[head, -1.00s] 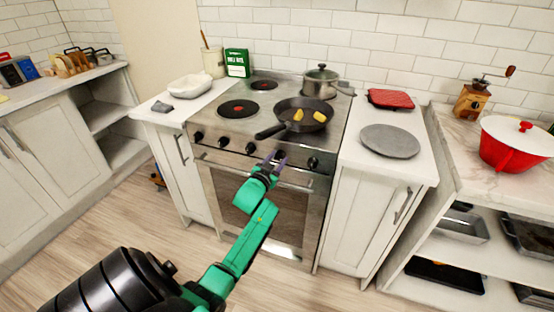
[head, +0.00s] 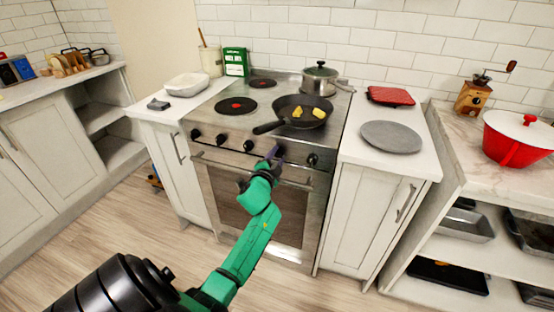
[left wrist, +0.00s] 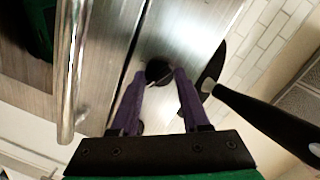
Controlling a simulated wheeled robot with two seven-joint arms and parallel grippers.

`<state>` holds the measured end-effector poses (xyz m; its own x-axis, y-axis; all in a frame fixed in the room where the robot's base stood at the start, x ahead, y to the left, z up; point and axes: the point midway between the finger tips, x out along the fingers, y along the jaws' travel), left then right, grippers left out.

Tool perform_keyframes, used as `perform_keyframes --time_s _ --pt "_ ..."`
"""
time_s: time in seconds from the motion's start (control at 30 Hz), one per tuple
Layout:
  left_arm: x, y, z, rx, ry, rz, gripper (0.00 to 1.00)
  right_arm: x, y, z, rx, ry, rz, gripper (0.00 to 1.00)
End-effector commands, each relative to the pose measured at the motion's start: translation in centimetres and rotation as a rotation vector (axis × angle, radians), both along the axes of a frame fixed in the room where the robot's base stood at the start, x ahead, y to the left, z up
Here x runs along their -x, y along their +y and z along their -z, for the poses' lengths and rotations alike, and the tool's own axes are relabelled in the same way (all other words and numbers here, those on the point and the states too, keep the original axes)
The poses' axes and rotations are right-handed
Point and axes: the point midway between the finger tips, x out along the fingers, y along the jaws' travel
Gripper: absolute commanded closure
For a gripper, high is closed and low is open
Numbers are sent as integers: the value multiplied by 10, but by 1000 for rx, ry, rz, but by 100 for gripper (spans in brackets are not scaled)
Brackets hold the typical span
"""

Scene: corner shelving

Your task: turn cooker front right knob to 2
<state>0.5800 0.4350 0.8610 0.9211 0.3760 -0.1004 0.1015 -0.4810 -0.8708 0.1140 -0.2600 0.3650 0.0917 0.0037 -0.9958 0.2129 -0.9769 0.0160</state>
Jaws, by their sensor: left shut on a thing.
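The cooker (head: 230,170) stands in the middle of the head view, with a row of black knobs on its front panel. My left gripper (head: 275,152) is at the panel, over the knob just left of the rightmost knob (head: 312,160). In the left wrist view my left gripper (left wrist: 161,74) has its purple fingers on both sides of a black knob (left wrist: 157,72), shut on it. A thin pale line shows on the knob's face. In the head view the gripper largely hides this knob. I cannot read any number marks. My right gripper is not in view.
A black frying pan (head: 290,120) with yellow food sits on the hob, its handle (head: 268,127) reaching toward the panel above my gripper. A lidded pot (head: 319,80) stands behind it. The oven handle (head: 225,166) runs below the knobs. Counters flank the cooker.

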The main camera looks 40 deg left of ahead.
Motion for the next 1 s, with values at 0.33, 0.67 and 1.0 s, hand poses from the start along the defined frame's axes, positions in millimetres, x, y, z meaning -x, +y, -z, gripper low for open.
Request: perform_keyframes --time_s 0.33,0.67,1.0 --pt "0 0 0 -50 17 0 100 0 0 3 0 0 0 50" --pt "0 0 0 -49 17 0 39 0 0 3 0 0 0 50" --pt "0 0 0 -49 17 0 25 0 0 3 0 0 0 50"
